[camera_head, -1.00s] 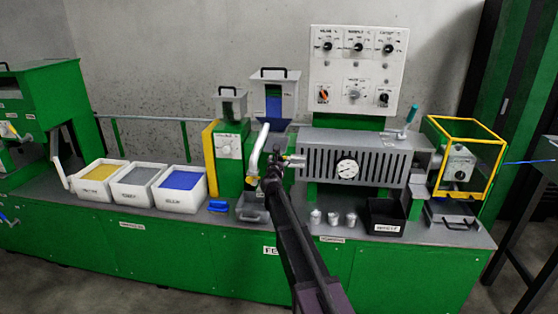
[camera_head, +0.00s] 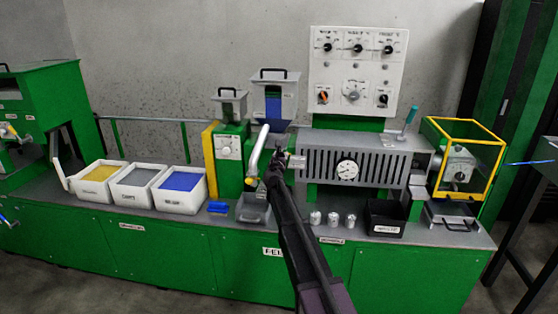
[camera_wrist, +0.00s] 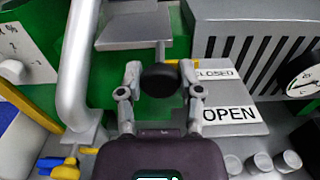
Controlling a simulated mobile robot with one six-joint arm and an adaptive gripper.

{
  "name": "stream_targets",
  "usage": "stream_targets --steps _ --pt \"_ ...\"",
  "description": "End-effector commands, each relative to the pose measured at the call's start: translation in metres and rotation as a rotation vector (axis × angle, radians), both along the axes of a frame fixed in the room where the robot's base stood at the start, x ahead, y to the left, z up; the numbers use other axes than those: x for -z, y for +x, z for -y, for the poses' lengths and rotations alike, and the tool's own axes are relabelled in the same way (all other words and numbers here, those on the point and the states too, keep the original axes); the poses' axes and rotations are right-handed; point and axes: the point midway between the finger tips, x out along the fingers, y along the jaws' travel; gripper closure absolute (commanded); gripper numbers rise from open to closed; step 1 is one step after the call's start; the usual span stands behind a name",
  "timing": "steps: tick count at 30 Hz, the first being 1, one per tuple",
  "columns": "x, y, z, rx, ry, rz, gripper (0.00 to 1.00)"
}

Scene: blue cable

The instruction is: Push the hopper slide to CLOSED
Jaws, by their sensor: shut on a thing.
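In the wrist view the hopper slide shows as a grey plate (camera_wrist: 135,30) with a short rod and a round black knob (camera_wrist: 160,78). My gripper (camera_wrist: 158,82) has a finger on each side of the knob and is shut on it. The CLOSED label (camera_wrist: 218,75) and the OPEN label (camera_wrist: 229,114) are to the right of the knob; a finger partly covers the CLOSED label. In the head view my gripper (camera_head: 279,153) is below the hopper (camera_head: 274,98), which holds blue material. There the slide is largely hidden by my gripper.
A bent grey pipe (camera_head: 258,150) stands close left of my gripper. The slotted grey housing with a gauge (camera_head: 347,170) is close on the right. Below are a grey bin (camera_head: 253,210) and several small metal cups (camera_head: 333,218). Material trays (camera_head: 180,190) stand farther left.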

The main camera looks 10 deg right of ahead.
Motion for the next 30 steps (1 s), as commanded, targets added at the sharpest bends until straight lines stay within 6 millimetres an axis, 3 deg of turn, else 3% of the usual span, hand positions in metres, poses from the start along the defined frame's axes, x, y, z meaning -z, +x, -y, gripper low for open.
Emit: stream_targets --steps 3,13,14,17,30 --pt "-0.0001 0.0174 0.0046 0.000 0.000 0.000 1.00" --pt "-0.0003 0.0200 0.0062 0.000 -0.001 0.000 1.00" --pt "-0.0003 0.0201 0.0061 0.000 -0.001 0.000 0.50" --pt "-0.0003 0.0200 0.0061 0.000 -0.001 0.000 0.20" --pt "0.0000 0.0175 0.0053 0.000 0.000 0.000 0.19"
